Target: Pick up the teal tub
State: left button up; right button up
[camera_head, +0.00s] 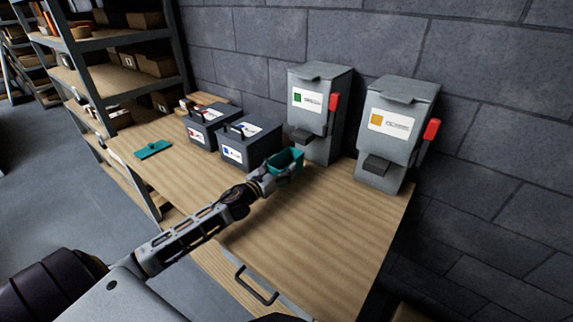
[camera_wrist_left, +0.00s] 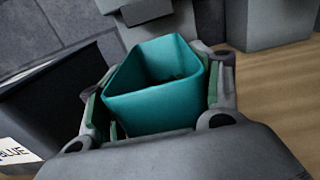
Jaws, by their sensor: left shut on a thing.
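The teal tub (camera_head: 287,160) is an open-topped box near the middle of the wooden table, in front of the left grey dispenser. My left gripper (camera_head: 272,174) reaches in from the left and is shut on the tub. In the left wrist view the tub (camera_wrist_left: 155,104) sits between the two fingers of the left gripper (camera_wrist_left: 160,112), one on each side. The tub's inside looks dark, and I cannot tell whether it holds anything. I cannot tell whether its base touches the table. My right gripper is not in view.
Two grey dispensers with red levers, one green-labelled (camera_head: 318,118) and one yellow-labelled (camera_head: 390,148), stand along the wall. Two dark bins (camera_head: 248,150) (camera_head: 207,131) stand left of the tub. A flat teal piece (camera_head: 153,150) lies at the table's left. The front right tabletop (camera_head: 330,225) is clear.

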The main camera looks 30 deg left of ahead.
aim_at(274, 174)
pick_arm(q)
jog(key=shift+s+a+f+b, duration=0.1)
jog(key=shift+s+a+b, duration=0.15)
jog(key=shift+s, duration=1.65)
jog(key=shift+s+a+b, duration=0.1)
jog(key=shift+s+a, duration=0.15)
jog(key=shift+s, duration=1.6)
jog(key=shift+s+a, duration=0.1)
jog(key=shift+s, duration=0.75)
